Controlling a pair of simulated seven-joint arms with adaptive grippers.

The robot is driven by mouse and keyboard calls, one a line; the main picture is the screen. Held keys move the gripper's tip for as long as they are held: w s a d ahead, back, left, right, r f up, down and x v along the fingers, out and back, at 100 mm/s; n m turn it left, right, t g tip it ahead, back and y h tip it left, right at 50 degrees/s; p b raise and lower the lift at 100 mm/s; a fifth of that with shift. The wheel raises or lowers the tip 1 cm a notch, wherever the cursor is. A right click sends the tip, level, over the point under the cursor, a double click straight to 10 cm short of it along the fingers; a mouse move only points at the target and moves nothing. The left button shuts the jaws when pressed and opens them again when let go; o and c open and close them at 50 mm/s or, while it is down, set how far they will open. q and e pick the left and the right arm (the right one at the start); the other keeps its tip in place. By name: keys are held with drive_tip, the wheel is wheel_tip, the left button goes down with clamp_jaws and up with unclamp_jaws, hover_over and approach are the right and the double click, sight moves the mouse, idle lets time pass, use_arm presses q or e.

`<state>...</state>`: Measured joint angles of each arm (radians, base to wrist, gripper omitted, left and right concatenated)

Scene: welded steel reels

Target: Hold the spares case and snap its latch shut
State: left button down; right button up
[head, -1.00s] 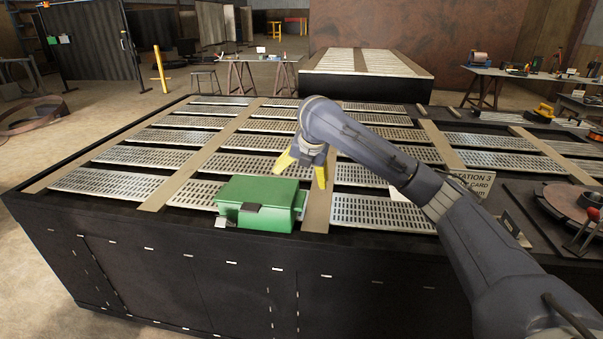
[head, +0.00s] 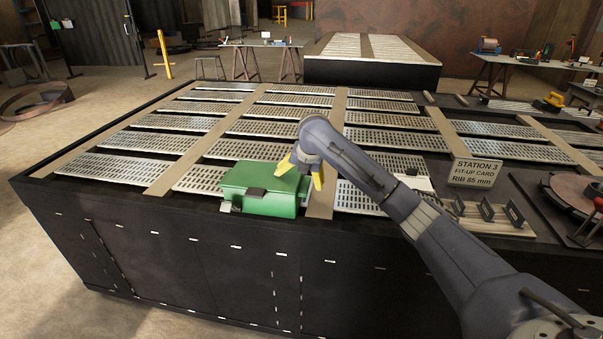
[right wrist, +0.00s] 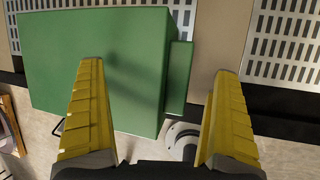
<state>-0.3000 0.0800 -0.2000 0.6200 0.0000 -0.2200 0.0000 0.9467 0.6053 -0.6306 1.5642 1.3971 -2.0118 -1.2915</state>
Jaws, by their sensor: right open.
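The green spares case (head: 256,204) sits shut-looking near the front edge of the slatted table. A dark latch tab (head: 256,194) shows at the top of its front side; I cannot tell whether it is fastened. My right gripper (head: 302,175) is open at the case's right end, its yellow fingers pointing down. In the right wrist view the case (right wrist: 60,60) fills the left, with a narrow green ledge (right wrist: 180,80) on its right side. One finger overlaps the case and the other lies beyond that ledge. Contact cannot be seen. My left gripper is out of view.
The slatted table (head: 150,230) has mostly bare metal grates behind and left of the case. A round reel part (head: 578,190) lies at the far right.

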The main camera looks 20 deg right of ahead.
drive_tip(key=shift+w+f, duration=0.15)
drive_tip(key=shift+f, duration=0.2)
drive_tip(key=shift+c, duration=0.4)
